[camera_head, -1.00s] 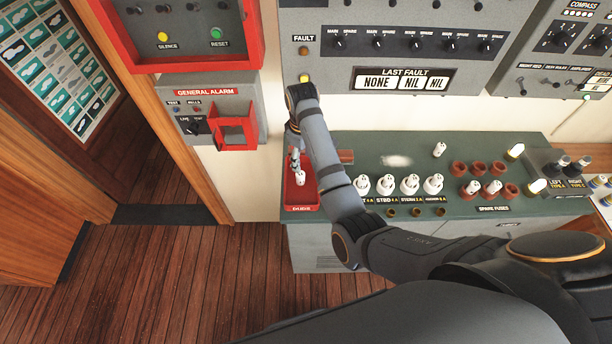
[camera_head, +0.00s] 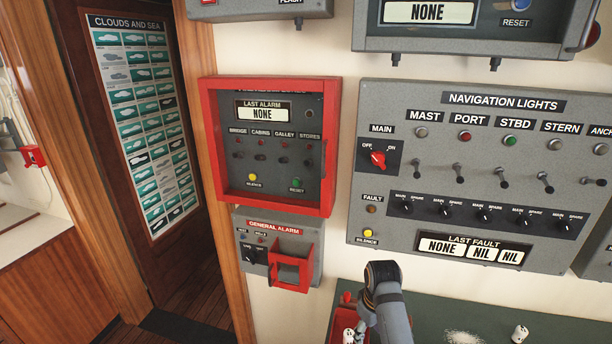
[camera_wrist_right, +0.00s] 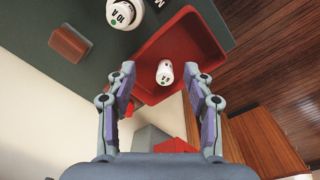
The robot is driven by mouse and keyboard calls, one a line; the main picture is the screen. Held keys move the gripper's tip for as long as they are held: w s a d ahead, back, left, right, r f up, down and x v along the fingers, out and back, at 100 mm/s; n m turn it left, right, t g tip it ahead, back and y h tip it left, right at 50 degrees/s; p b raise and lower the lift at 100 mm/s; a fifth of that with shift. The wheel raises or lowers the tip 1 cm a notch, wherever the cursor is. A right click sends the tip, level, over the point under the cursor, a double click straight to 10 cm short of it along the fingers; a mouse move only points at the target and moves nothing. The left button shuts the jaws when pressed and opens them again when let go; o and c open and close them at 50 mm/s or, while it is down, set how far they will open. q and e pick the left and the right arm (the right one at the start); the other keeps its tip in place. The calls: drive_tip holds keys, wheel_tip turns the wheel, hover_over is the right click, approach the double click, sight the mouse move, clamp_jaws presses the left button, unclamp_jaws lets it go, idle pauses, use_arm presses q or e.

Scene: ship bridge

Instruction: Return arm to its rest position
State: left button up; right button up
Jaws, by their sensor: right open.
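The tray (camera_head: 342,322) shows partly at the bottom of the head view, left of my arm. My left gripper is in neither view.
The green counter (camera_head: 440,312) holds a white fuse (camera_head: 520,333) at right. The red general alarm box (camera_head: 290,268) juts from the wall left of my arm.

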drive_tip(key=s+d+f+m+t, duration=0.1)
drive_tip(key=s+d+f+m, duration=0.15)
drive_tip(key=s, duration=0.35)
drive_tip(key=s+d+f+m, duration=0.1)
drive_tip(key=s+d, duration=0.2)
drive_tip(key=s, duration=0.3)
drive_tip(key=s+r+m+t, duration=0.1)
drive_tip(key=s+r+t, duration=0.15)
drive_tip(key=s, duration=0.65)
drive_tip(key=s+d+f+g+b, duration=0.15)
drive_tip(key=f+b, duration=0.25)
drive_tip(key=f, duration=1.4)
drive_tip(key=s+d+f+g+b, duration=0.15)
drive_tip(key=f+b, duration=0.25)
drive_tip(key=f, duration=1.3)
drive_tip(key=s+d+f+b, duration=0.1)
drive_tip(key=s+f+b, duration=0.4)
drive_tip(key=s+f, duration=1.3)
wheel_tip(320, 180, down, 2)
drive_tip(key=shift+s+d+f+m+h, duration=0.15)
drive_tip(key=shift+d+m+h, duration=0.15)
drive_tip(key=shift+m, duration=0.15)
